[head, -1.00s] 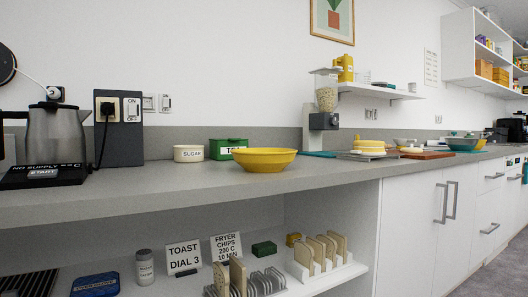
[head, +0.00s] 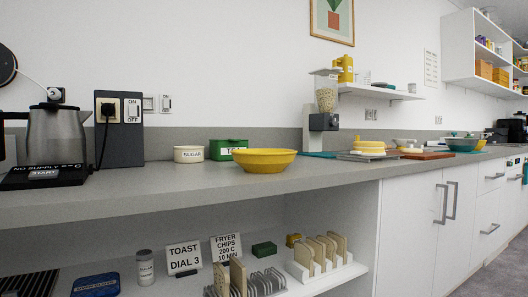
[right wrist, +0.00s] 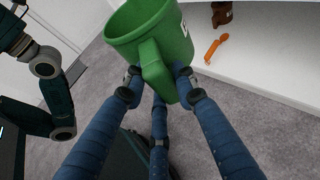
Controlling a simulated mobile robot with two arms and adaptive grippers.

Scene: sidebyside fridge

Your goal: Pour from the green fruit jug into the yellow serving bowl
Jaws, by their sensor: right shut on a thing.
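The yellow serving bowl (head: 264,161) stands upright on the grey counter, near its front edge, in the head view. No contents show over its rim. The green fruit jug (right wrist: 150,35) is in the right wrist view, its handle towards the camera. My right gripper (right wrist: 163,82) is shut on the jug's handle, with blue fingers on both sides of it. The jug's contents are hidden. Neither the jug nor the right gripper shows in the head view. Dark jointed links at the left of the right wrist view seem mine; I see no left gripper.
Behind the bowl stand a sugar pot (head: 188,154) and a green tin (head: 228,149). A kettle (head: 56,135) is at the left. A dispenser (head: 324,105) is to the right. Toast racks (head: 325,252) stand on the shelf below. The counter in front of the bowl is clear.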

